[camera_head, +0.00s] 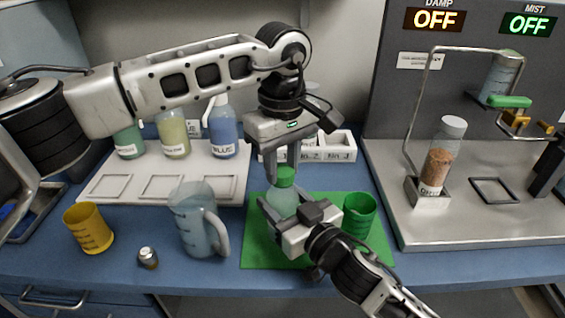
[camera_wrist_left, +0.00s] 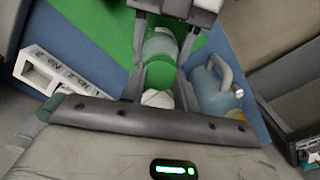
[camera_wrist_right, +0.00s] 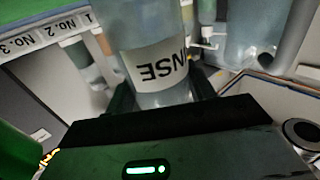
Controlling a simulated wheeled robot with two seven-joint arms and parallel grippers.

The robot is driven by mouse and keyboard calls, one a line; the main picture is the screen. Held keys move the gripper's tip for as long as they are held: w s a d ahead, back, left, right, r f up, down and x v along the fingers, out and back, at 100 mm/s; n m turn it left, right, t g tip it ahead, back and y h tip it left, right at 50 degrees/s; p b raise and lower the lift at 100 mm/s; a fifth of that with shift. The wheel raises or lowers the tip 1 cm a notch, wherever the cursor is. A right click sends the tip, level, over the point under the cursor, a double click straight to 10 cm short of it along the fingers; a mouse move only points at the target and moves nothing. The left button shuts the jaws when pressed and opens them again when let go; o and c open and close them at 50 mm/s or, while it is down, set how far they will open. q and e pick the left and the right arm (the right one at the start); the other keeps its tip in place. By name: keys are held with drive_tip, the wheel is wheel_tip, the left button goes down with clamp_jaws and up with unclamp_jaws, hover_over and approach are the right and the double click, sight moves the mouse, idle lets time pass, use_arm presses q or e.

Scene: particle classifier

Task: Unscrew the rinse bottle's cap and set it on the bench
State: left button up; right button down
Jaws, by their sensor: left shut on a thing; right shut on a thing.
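The rinse bottle (camera_head: 284,200) stands upright on the green mat (camera_head: 262,256), pale green and translucent, with a green cap (camera_head: 286,176) on top. My left gripper (camera_head: 283,172) comes down from above and is shut on the cap; the green cap (camera_wrist_left: 160,75) also shows between its fingers in the left wrist view. My right gripper (camera_head: 280,215) is shut on the bottle's body from the front right. In the right wrist view the bottle's label (camera_wrist_right: 157,67) reads upside down between the fingers. The cap sits at the bottle's top; I cannot tell whether it is loosened.
A green cup (camera_head: 359,214) stands right of the bottle on the mat. A clear jug (camera_head: 197,222), a small metal item (camera_head: 148,257) and a yellow cup (camera_head: 88,228) stand left. Several bottles stand on the white tray (camera_head: 210,188) behind. The blue bench (camera_head: 130,222) has bare room between these.

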use_arm(q)
drive_tip(key=shift+o, duration=0.3)
drive_tip(key=n, duration=1.2)
drive_tip(key=shift+n, duration=0.4)
drive_tip(key=shift+o, duration=0.2)
drive_tip(key=n, duration=0.7)
drive_tip(key=shift+n, duration=0.3)
drive_tip(key=n, duration=1.2)
drive_tip(key=shift+r+n, duration=0.1)
drive_tip(key=shift+n, duration=0.2)
drive_tip(key=n, duration=0.9)
drive_tip(key=shift+n, duration=0.4)
drive_tip(key=shift+r, duration=0.15)
